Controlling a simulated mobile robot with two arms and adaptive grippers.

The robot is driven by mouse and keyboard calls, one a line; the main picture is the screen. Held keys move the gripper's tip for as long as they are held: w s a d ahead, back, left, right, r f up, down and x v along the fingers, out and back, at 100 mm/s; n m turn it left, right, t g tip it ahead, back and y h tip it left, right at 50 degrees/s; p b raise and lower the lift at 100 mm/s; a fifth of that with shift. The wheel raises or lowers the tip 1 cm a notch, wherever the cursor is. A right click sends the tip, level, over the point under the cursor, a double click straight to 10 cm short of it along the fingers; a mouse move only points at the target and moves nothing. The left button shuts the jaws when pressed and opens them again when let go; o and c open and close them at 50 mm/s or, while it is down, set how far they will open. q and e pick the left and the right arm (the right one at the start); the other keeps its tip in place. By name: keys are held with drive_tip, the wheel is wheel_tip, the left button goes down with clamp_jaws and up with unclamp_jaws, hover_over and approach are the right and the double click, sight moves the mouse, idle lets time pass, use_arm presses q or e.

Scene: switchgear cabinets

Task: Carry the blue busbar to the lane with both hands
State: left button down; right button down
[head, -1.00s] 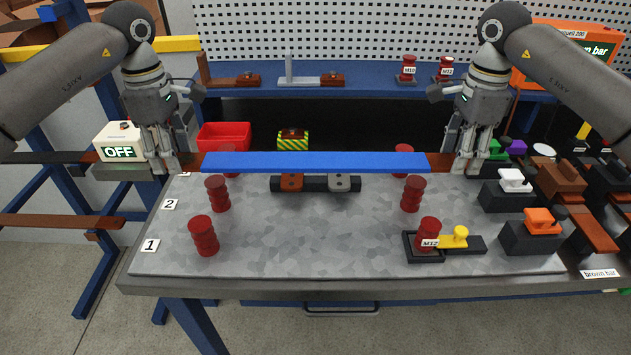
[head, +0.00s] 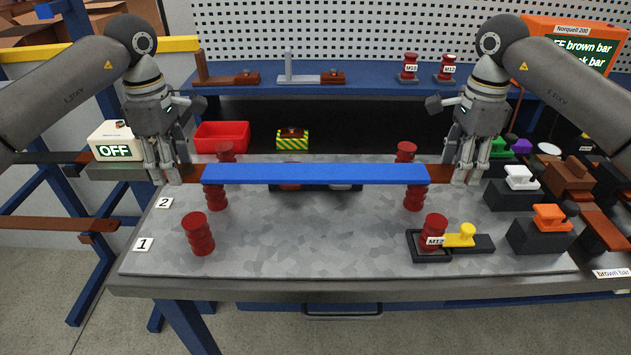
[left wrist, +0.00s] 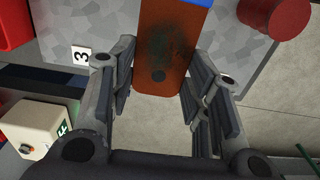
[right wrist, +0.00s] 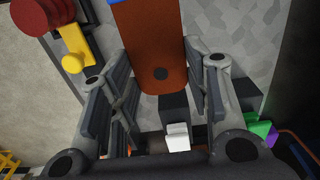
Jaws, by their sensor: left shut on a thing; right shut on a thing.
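The blue busbar (head: 315,174) has bare brown ends and is held level across the table. My left gripper (head: 170,176) is shut on its left end, which shows between the fingers in the left wrist view (left wrist: 160,50). My right gripper (head: 466,176) is shut on its right end, also between the fingers in the right wrist view (right wrist: 153,50). Red insulators stand in pairs along numbered lanes. The bar hides the tops of the lane 2 pair, left (head: 216,198) and right (head: 414,198). The bar appears above them; contact cannot be told. The lane 2 label (head: 163,203) is visible.
Behind the bar stand two red insulators (head: 225,150). In front, lane 1 has a left insulator (head: 197,234) and an M12 insulator (head: 434,230) in a black holder by a yellow-handled block (head: 462,236). Handled blocks (head: 520,190) stand right. The front middle is clear.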

use_arm(q)
drive_tip(key=shift+f+b, duration=0.25)
drive_tip(key=shift+b, duration=0.05)
use_arm(e)
drive_tip(key=shift+f, duration=0.25)
use_arm(q)
drive_tip(key=c, duration=1.1)
unclamp_jaws()
drive_tip(key=shift+f, duration=0.1)
use_arm(e)
drive_tip(key=c, duration=1.1)
unclamp_jaws()
drive_tip(key=shift+f, duration=0.1)
use_arm(q)
drive_tip(key=o, duration=0.3)
drive_tip(key=shift+s, duration=0.2)
use_arm(e)
drive_tip(key=o, duration=0.3)
drive_tip(key=shift+s, duration=0.2)
use_arm(q)
drive_tip(key=shift+o, duration=0.2)
use_arm(e)
drive_tip(key=shift+o, duration=0.2)
use_arm(q)
drive_tip(key=shift+w, duration=0.1)
use_arm(e)
drive_tip(key=shift+w, duration=0.1)
